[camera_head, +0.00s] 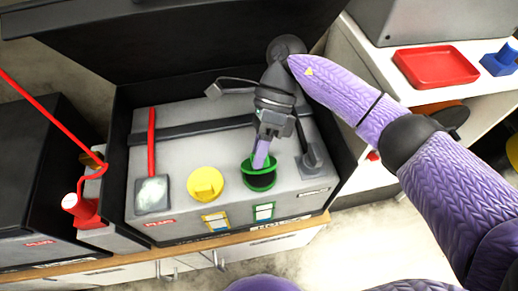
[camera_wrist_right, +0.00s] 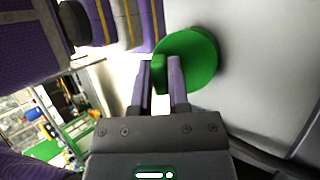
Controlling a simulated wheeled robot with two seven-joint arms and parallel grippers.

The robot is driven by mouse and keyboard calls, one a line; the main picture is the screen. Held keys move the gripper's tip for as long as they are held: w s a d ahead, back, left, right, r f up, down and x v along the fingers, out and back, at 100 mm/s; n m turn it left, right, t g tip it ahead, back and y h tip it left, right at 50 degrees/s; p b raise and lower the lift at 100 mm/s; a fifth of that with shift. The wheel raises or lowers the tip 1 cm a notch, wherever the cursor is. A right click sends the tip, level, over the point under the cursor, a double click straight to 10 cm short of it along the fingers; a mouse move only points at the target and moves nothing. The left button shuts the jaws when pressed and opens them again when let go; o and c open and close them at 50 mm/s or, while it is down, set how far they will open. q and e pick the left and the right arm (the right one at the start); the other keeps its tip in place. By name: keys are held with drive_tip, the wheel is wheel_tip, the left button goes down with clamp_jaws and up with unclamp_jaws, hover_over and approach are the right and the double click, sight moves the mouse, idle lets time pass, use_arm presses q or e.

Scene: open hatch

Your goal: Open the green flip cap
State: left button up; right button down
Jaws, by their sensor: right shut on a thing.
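The green flip cap (camera_head: 248,163) is on the grey box top, right of a yellow cap (camera_head: 205,183). It appears raised at the back, with a dark round opening showing in front of it. My right gripper (camera_head: 261,158) reaches down from above onto the cap. In the right wrist view, the green cap (camera_wrist_right: 195,58) is a round disc with a tab (camera_wrist_right: 157,75). The fingers are shut on this tab. They hide part of the cap in the head view. My left gripper is not in view.
A grey lever (camera_head: 311,158) stands close right of the cap. A red bar (camera_head: 152,130) and a pale square panel (camera_head: 152,194) are at the left. The dark raised hatch lid (camera_head: 170,50) rises behind. A red tray (camera_head: 436,66) sits on a white shelf at right.

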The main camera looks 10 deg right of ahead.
drive_tip(key=c, duration=0.6)
unclamp_jaws()
